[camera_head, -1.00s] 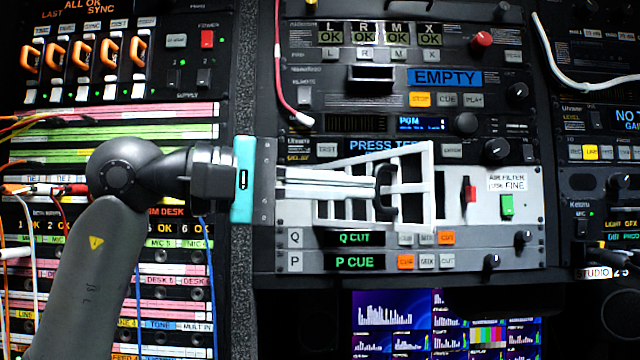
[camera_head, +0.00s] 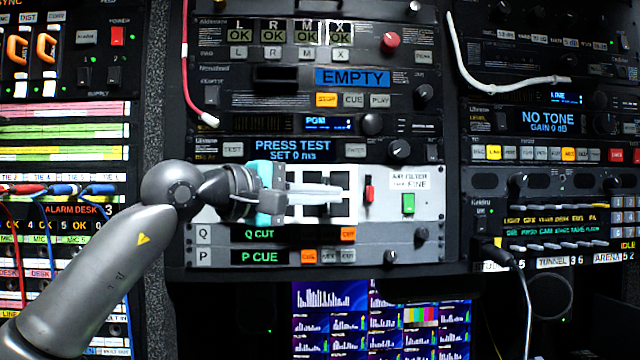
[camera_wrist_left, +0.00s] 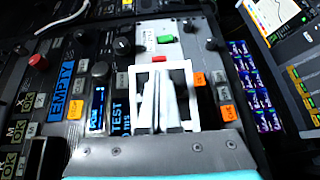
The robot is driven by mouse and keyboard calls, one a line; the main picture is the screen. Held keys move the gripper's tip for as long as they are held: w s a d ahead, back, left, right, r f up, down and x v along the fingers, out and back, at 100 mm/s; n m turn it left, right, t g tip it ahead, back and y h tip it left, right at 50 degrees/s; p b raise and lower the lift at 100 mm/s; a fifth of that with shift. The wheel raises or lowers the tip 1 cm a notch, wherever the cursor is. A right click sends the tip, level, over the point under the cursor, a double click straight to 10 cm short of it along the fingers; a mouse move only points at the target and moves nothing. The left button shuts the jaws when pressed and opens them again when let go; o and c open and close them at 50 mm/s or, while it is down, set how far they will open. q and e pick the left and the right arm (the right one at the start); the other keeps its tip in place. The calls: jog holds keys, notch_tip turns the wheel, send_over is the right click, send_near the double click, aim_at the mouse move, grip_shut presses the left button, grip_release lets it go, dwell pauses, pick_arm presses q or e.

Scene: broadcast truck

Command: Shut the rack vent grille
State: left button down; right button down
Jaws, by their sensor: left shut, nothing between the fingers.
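The vent grille (camera_head: 322,168) is a white square frame with bars and dark openings, in the pale panel labelled air filter. It looks nearly flat to the panel, but I cannot tell if it is fully flush. It also shows in the left wrist view (camera_wrist_left: 191,72), around my fingers. My left gripper (camera_head: 338,193) is shut and empty, with its fingers in front of the grille; it also shows in the left wrist view (camera_wrist_left: 162,78). Whether the fingertips touch the grille is unclear. The fingers and wrist hide its middle and left side. My right gripper is out of view.
A red switch (camera_head: 369,191) and a green switch (camera_head: 408,204) sit right of the grille. The Q CUT row (camera_head: 262,234) lies below and the PRESS TEST display (camera_head: 292,150) above. A white cable (camera_head: 500,82) hangs at upper right.

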aim_at(328, 208)
pick_arm(q)
jog(key=shift+w+p, duration=0.3)
jog(key=shift+w, duration=0.65)
jog(key=shift+w+d, duration=0.1)
jog(key=shift+w, duration=0.4)
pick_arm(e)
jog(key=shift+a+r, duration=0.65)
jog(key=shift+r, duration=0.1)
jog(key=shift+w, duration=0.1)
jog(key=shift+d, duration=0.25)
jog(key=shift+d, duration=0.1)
